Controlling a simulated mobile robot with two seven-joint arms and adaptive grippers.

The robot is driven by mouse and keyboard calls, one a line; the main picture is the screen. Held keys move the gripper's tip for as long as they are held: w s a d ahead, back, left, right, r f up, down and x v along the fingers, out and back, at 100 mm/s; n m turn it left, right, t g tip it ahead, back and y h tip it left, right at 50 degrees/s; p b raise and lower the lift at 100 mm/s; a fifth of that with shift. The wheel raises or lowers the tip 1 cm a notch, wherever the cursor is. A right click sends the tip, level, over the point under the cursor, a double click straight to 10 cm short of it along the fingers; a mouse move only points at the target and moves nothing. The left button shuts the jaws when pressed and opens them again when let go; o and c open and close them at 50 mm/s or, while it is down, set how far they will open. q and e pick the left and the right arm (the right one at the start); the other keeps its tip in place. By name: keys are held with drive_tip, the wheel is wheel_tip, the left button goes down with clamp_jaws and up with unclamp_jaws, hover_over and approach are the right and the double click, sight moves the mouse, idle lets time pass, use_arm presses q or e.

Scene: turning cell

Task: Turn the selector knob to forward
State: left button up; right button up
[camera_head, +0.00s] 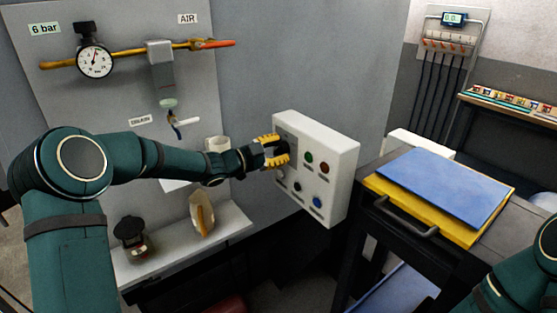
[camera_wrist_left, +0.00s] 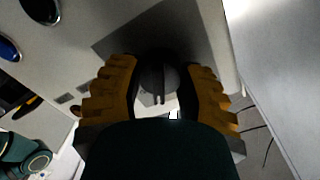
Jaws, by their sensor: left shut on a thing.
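The white control box (camera_head: 335,160) stands out from the grey wall panel, with green, red, black and blue buttons on its face. My left gripper (camera_head: 281,151) is at the upper left of that face, its yellow fingers closed on the selector knob. In the left wrist view the dark round selector knob (camera_wrist_left: 157,72) sits between the two yellow fingers (camera_wrist_left: 160,85), with a finger on either side. In the head view the fingers hide the knob, and I cannot read its position. My right gripper is out of view; only part of that arm shows at the lower right.
A pressure gauge (camera_head: 94,62) and a yellow air line are on the wall at upper left. A shelf (camera_head: 232,222) below my left arm holds small items. A dark cart with a blue board (camera_head: 445,185) stands right of the box.

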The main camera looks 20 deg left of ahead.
use_arm(q)
drive_tip(key=m+b, duration=0.3)
drive_tip(key=shift+m+b, duration=0.35)
drive_tip(key=shift+m, duration=0.05)
drive_tip(key=shift+m+b, duration=0.3)
drive_tip(key=shift+m, duration=0.1)
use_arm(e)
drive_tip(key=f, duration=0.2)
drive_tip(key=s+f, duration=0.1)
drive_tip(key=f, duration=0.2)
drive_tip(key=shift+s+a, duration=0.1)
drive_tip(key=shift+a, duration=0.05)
use_arm(q)
drive_tip(key=shift+r, duration=0.1)
drive_tip(key=o, duration=1.2)
drive_tip(key=shift+o, duration=0.2)
drive_tip(key=v, duration=1.2)
drive_tip(key=shift+d, duration=0.1)
